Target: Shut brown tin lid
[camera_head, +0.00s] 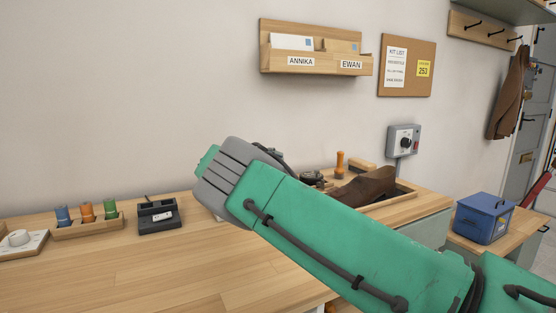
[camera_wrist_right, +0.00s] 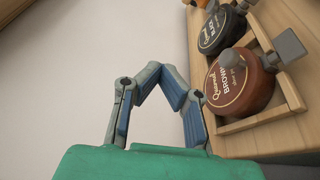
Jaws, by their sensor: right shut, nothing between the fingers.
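The brown tin (camera_wrist_right: 240,82) is round, with a dark red-brown label face reading "BROWN", and sits in a wooden tray to the right of my right gripper in the wrist view. A grey knob-like piece (camera_wrist_right: 229,57) shows at its face. I cannot tell how far its lid is closed. My right gripper (camera_wrist_right: 161,74) is shut and empty, its bent fingers meeting beside the tin, apart from it. In the head view my right arm hides most of the gripper and the brown tin. My left gripper is out of view.
A black tin (camera_wrist_right: 220,30) sits beside the brown one. A brown shoe (camera_head: 368,187) lies in the tray behind my arm. The front left tabletop (camera_head: 130,270) is clear.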

